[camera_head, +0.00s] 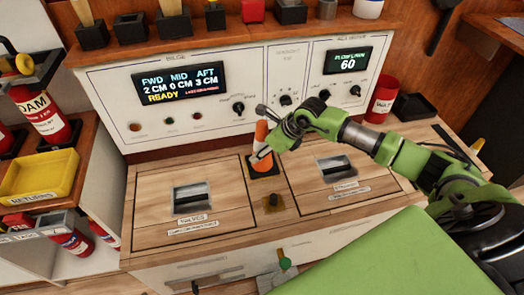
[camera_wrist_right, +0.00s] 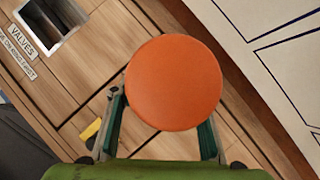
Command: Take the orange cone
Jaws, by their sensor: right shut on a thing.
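The orange cone (camera_head: 260,161) has a white band and a dark square base. It stands upright on the wooden counter, between the two hatch panels and just in front of the control panel. My right gripper (camera_head: 264,133) reaches in from the right and is shut on the cone's upper part. In the right wrist view the cone's round orange top (camera_wrist_right: 175,83) lies between the two green fingers of the right gripper (camera_wrist_right: 163,130); the rest of the cone is hidden beneath it. My left gripper is not in view.
The white control panel (camera_head: 205,122) with lit displays stands close behind the cone. A small dark knob (camera_head: 273,202) is in front of it. A red cup (camera_head: 382,99) stands to the right. A yellow tray (camera_head: 41,175) and red extinguishers fill the left shelves.

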